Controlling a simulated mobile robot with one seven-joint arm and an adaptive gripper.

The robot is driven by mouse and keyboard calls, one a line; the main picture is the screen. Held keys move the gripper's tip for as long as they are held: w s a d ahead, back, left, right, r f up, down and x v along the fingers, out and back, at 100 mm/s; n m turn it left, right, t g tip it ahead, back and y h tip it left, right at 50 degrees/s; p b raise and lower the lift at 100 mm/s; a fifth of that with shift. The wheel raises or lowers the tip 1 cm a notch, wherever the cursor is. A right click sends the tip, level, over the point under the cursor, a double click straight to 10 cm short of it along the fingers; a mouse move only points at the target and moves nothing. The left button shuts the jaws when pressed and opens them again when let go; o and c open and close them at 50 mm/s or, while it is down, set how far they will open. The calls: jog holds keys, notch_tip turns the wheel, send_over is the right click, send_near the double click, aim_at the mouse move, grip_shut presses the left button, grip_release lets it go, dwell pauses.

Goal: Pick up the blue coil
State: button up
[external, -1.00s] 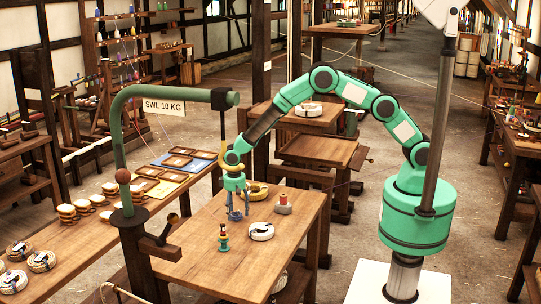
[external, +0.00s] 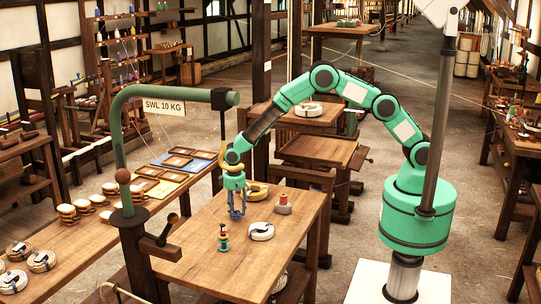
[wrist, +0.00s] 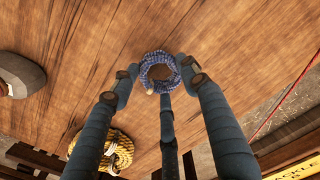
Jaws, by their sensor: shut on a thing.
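The blue coil (wrist: 147,68) is a small ring of rope on the wooden table (wrist: 215,35), between the fingertips of my gripper (wrist: 161,84) in the wrist view. My gripper's blue fingers are shut on the coil, touching it from its sides. In the external view, my gripper (external: 237,213) points straight down at the table top (external: 200,265). I cannot tell whether the coil is clear of the wood.
A yellow coil (external: 257,191) lies just behind my gripper. A white coil (external: 261,231), a grey-based item with a red top (external: 283,204) and a green spool-like item (external: 224,238) stand nearby. A green crane post (external: 127,195) rises at the table's left.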

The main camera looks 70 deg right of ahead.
aim_at(236, 212)
jog(key=shift+r, duration=0.55)
notch_tip(236, 212, up, 2)
jog(key=shift+r+p, duration=0.2)
jog(key=shift+p, duration=0.25)
jog(key=s+d, duration=0.1)
jog(key=s, duration=0.4)
jog(key=s+d+p, duration=0.1)
jog(key=s+d, duration=0.1)
jog(key=s, duration=0.3)
jog(key=s+d+r+p, duration=0.1)
jog(key=s+d, duration=0.1)
jog(key=s, duration=0.3)
jog(key=shift+s, duration=0.1)
